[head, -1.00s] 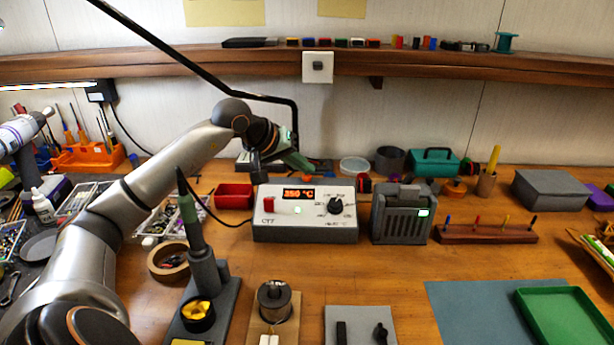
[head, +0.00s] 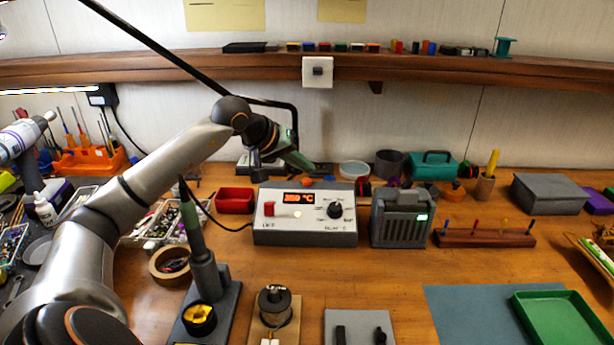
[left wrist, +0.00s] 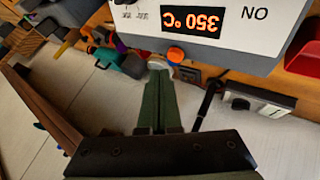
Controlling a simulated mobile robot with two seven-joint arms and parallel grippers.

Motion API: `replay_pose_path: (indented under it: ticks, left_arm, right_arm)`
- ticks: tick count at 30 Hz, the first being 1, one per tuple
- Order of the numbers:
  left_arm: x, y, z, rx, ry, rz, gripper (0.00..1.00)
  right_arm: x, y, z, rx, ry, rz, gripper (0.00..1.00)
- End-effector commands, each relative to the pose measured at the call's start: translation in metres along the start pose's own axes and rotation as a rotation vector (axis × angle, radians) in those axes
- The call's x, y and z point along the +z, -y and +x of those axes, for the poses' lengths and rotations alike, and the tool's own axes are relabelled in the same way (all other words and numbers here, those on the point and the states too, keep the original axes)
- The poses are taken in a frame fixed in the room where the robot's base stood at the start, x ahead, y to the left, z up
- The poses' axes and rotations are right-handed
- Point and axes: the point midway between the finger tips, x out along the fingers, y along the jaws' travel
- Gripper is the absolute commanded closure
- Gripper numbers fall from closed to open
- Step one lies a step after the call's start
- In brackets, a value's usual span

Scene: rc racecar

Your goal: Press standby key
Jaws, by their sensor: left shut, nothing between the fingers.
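The grey station (head: 305,238) stands mid-table with a lit orange display (head: 298,198), a red switch (head: 269,208), a black knob (head: 334,210) and a small pale-lit lamp (head: 297,214). A round orange key (head: 307,181) shows at its rear edge, also in the left wrist view (left wrist: 175,54); I cannot tell how it is mounted. The left wrist view shows the display (left wrist: 189,20) upside down, reading 350 °C. My left gripper (head: 310,167) is shut and empty behind the station; its green fingertips (left wrist: 158,74) are close beside the orange key, contact unclear. My right gripper is out of view.
The wooden shelf (head: 200,65) runs along the back wall.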

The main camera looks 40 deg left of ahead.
Motion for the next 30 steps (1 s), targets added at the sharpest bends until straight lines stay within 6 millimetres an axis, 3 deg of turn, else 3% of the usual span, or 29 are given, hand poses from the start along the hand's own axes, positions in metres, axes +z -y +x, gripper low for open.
replay_pose_path:
  ticks: [8, 24, 30]
  left_arm:
    - [-0.001, -0.001, -0.001, 0.000, 0.000, 0.000, 1.00]
    - [-0.028, -0.027, -0.038, 0.000, -0.001, 0.001, 1.00]
    - [-0.031, -0.031, -0.042, 0.001, 0.000, 0.000, 1.00]
  right_arm:
    - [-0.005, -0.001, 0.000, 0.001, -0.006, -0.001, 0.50]
    - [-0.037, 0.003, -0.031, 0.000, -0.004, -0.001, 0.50]
    - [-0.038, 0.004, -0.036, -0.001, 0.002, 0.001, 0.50]
